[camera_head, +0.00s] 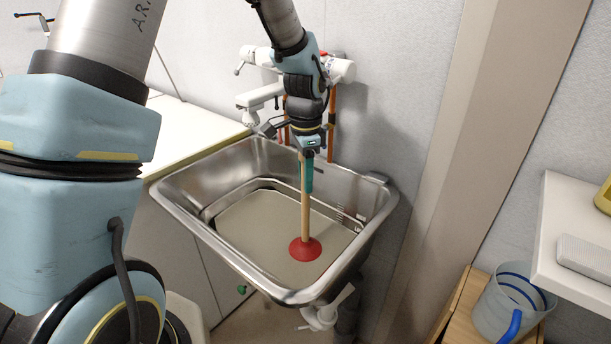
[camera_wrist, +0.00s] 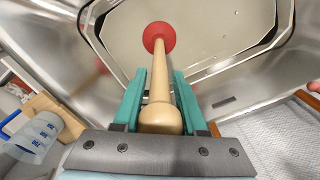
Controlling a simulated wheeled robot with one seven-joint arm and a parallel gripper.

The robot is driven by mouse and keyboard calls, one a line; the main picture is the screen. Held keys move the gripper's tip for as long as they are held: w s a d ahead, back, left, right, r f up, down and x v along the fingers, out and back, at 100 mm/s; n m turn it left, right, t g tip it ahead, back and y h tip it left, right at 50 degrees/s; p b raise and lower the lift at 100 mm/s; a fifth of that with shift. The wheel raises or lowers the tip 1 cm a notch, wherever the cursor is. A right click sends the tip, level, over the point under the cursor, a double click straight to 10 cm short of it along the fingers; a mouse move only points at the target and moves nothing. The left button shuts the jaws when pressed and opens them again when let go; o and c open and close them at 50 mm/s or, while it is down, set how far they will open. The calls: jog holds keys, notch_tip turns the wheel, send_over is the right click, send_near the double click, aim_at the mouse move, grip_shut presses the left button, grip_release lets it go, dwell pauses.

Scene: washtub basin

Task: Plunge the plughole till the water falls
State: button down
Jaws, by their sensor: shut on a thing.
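The plunger has a wooden handle and a red rubber cup (camera_head: 305,249). My gripper (camera_head: 306,172) is shut on the handle near its top and holds the plunger upright over the basin. In the wrist view the teal fingers (camera_wrist: 158,95) flank the wooden handle (camera_wrist: 159,75), with the red cup (camera_wrist: 158,37) beyond. The steel washtub basin (camera_head: 180,205) holds murky grey-beige water (camera_head: 250,222). The cup shows at the water's surface; I cannot tell how deep its rim sits. The plughole is hidden.
A white tap with pipes (camera_head: 258,95) stands on the wall behind the basin, close to my arm. A pale worktop (camera_head: 185,130) adjoins on the left. At the right are a white shelf (camera_head: 570,225) and a grey bucket with blue parts (camera_head: 505,305).

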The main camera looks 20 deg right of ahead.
dwell(0.4)
jog(key=shift+r+p, duration=0.65)
jog(key=shift+p, duration=0.05)
